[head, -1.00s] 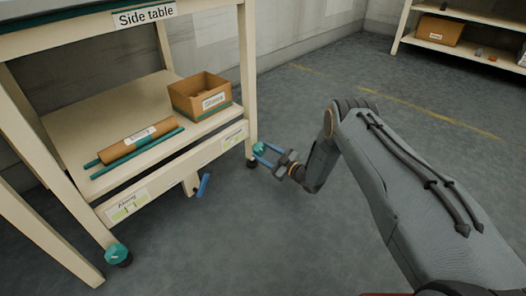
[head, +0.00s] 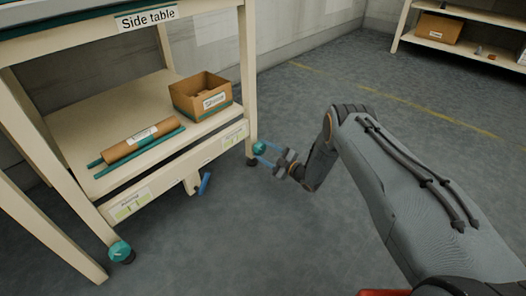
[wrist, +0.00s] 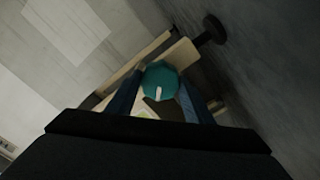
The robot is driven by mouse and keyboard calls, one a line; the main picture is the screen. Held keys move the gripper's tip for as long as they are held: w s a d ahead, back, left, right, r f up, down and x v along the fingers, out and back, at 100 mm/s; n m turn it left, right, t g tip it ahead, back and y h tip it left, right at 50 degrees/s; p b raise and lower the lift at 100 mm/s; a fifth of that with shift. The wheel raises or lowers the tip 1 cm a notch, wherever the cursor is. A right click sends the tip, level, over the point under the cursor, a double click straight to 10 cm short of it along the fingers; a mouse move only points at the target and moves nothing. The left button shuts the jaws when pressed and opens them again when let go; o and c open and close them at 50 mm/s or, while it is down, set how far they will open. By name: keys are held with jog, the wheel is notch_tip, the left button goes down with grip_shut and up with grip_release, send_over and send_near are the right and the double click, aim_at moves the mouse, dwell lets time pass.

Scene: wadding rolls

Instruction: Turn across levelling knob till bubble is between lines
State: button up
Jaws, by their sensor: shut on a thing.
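A teal knob (head: 258,148) sits at the foot of the side table's (head: 247,80) right front leg. My gripper (head: 262,154) reaches it from the right, with its blue fingers on either side, shut on it. The wrist view shows the knob (wrist: 160,84) between the two fingers, with a pale mark on its face. A labelled level plate (head: 233,136) with a small green patch is on the lower rail near this leg. A second plate (head: 130,204) is at the rail's left end. Both bubbles are too small to read.
Another teal knob (head: 120,251) is at the left front foot. A blue handle (head: 204,183) hangs below the rail. The lower shelf holds a brown roll (head: 142,140) and an open cardboard box (head: 203,99).

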jog(key=shift+w+d, duration=0.1)
jog(key=shift+d, duration=0.05)
jog(key=o, duration=1)
jog(key=shift+d, duration=0.1)
jog(key=shift+o, duration=0.2)
jog(key=shift+a, duration=0.2)
jog(key=p+v, duration=0.3)
jog(key=v, duration=0.4)
jog(key=shift+s+d, duration=0.25)
jog(key=shift+d, duration=0.05)
